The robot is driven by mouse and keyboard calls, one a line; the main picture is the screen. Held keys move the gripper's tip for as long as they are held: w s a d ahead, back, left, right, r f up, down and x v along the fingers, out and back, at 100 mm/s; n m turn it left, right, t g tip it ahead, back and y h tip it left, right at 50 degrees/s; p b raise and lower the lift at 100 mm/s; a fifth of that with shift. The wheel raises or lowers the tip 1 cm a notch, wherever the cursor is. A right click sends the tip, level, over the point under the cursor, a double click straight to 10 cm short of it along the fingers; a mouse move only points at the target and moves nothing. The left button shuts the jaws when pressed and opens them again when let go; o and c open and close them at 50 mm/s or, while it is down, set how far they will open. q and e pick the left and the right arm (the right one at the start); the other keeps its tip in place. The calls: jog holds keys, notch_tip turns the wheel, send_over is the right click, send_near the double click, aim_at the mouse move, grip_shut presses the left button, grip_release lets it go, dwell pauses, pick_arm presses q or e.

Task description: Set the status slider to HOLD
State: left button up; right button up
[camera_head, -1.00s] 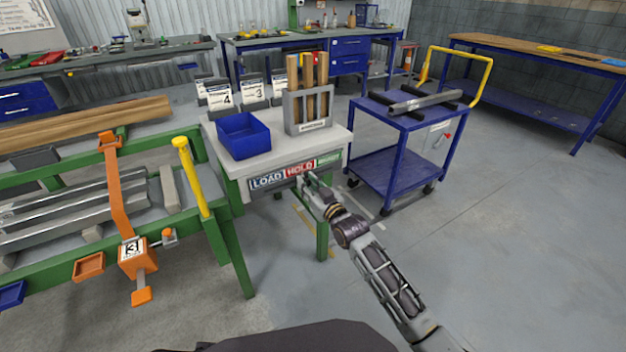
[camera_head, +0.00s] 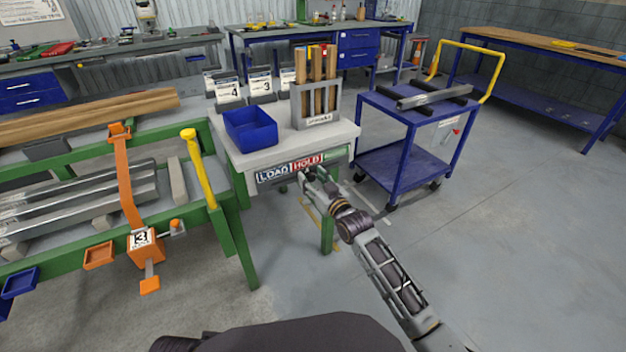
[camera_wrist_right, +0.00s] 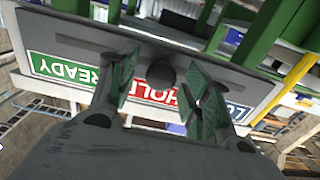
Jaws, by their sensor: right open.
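The status slider's label strip (camera_head: 290,168) is on the front of the small grey-topped table, with LOAD in blue at left, HOLD in red and a green label at right. In the wrist view the strip (camera_wrist_right: 65,72) appears upside down, with READY at left, HOLD in the middle and LOAD at right. A dark round knob (camera_wrist_right: 164,75) shows in front of the HOLD area; its exact setting is hard to tell. My right gripper (camera_wrist_right: 165,88) is open, its fingers on either side of the knob, with gaps visible. In the head view the right gripper (camera_head: 306,176) is just below HOLD. My left gripper is not in view.
A blue bin (camera_head: 250,128) and a grey holder (camera_head: 317,119) with wooden pieces stand on the table. A green rack (camera_head: 232,230) with a yellow post is at left. A blue cart (camera_head: 408,108) stands to the right. The floor at right is clear.

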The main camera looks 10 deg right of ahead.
jog(key=shift+s, duration=0.1)
jog(key=v, duration=1.1)
jog(key=shift+s+d, duration=0.15)
jog(key=shift+s, duration=0.25)
dwell(0.7)
